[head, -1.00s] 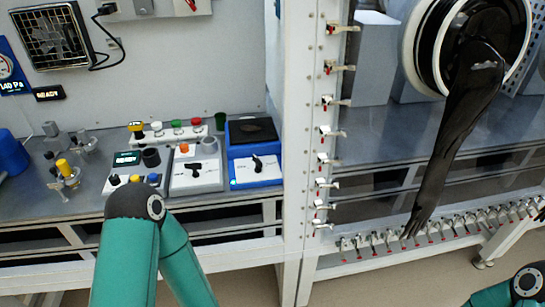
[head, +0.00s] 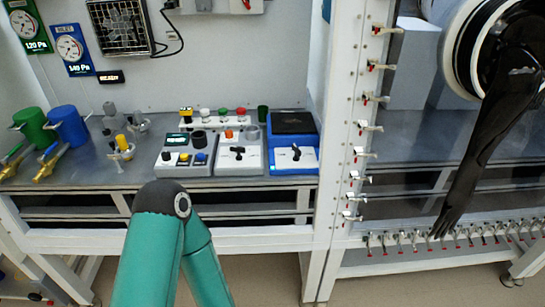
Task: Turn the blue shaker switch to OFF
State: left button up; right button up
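The blue shaker (head: 279,160) stands at the right end of the bench in the head view, with a dark top plate (head: 292,123). Its front has a white panel with a black switch (head: 296,153). The panel lettering is too small to read, so the switch setting cannot be told. A small lit spot shows at the panel's lower left. My teal left arm reaches up from the bottom, below the bench edge, and its elbow is left of the shaker. Neither gripper is in view.
A grey unit with a black knob (head: 238,153) stands directly left of the shaker, then a grey box with several knobs (head: 184,160). Behind is a white strip of coloured buttons (head: 219,120). A white frame post (head: 346,120) with clamps rises to the right. A black glove (head: 490,140) hangs further right.

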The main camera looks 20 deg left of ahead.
aim_at(297, 152)
jog(key=u, duration=0.05)
jog(key=k, duration=0.55)
jog(key=u, duration=0.55)
jog(key=i, duration=1)
jog(key=u, duration=0.1)
